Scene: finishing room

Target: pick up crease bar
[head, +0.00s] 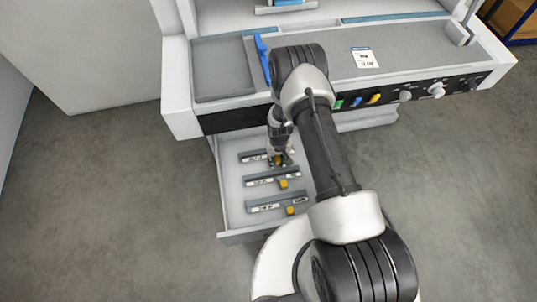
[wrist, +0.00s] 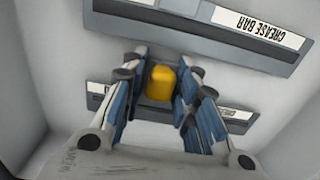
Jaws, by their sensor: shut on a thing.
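Three grey bars with white labels and yellow knobs lie in an open drawer: a far bar (head: 252,156), a middle bar (head: 262,178) and a near bar (head: 272,204). My gripper (head: 279,160) is down in the drawer at the far bar. In the wrist view my gripper (wrist: 160,92) is shut on a yellow knob (wrist: 160,80), one finger on each side. The bar behind it (wrist: 150,113) is partly hidden by the fingers, and its label cannot be read. Another bar (wrist: 200,28) at the top of the wrist view has an upside-down label reading "CREASE BAR".
The drawer (head: 232,222) has pale walls close around the bars. Above it is a machine with a grey worktop (head: 330,65), a blue tool (head: 262,58) and a front panel with knobs (head: 438,90). The floor at left (head: 110,190) is clear.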

